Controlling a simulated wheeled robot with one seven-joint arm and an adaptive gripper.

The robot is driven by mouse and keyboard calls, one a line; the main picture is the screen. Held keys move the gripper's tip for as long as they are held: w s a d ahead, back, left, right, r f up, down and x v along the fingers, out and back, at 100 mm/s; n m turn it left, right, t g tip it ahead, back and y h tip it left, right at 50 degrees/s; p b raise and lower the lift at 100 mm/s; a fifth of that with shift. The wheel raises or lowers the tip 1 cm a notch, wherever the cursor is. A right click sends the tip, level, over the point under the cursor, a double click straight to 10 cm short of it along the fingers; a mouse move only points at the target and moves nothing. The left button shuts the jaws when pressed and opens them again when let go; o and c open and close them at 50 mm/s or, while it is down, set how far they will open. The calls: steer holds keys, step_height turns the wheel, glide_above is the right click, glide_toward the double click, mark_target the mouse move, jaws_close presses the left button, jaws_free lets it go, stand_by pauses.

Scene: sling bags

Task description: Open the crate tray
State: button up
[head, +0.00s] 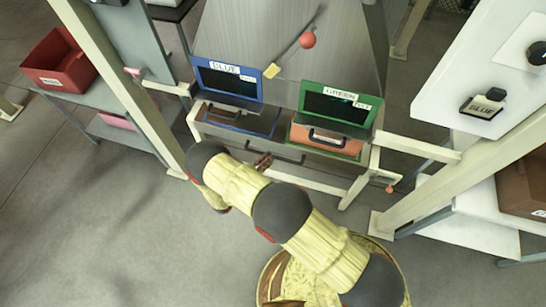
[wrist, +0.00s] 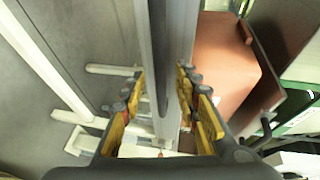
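The crate tray (head: 226,137) is a pale frame below the blue and green framed panels. It holds a blue-rimmed crate (head: 240,120) on the left and an orange crate (head: 340,146) on the right. A dark handle bar (head: 288,156) runs along its front. My gripper (head: 263,160) is at the left part of this bar, partly hidden by my arm. In the wrist view, the yellow and black fingers of my gripper (wrist: 160,85) stand apart on either side of a long grey bar (wrist: 156,40). Firm contact with it cannot be made out. The orange crate (wrist: 225,65) is beyond the right finger.
The blue panel (head: 228,78) and green panel (head: 338,105) stand above the tray. Pale posts (head: 120,80) and rails flank the station. A red bin (head: 60,62) is on a left shelf, and a white table (head: 495,80) stands at right. Open grey floor lies in front.

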steer(key=shift+b+x, duration=0.3)
steer(key=shift+x, duration=1.8)
steer(key=shift+c, duration=0.2)
steer(key=c, duration=0.7)
jaws_close()
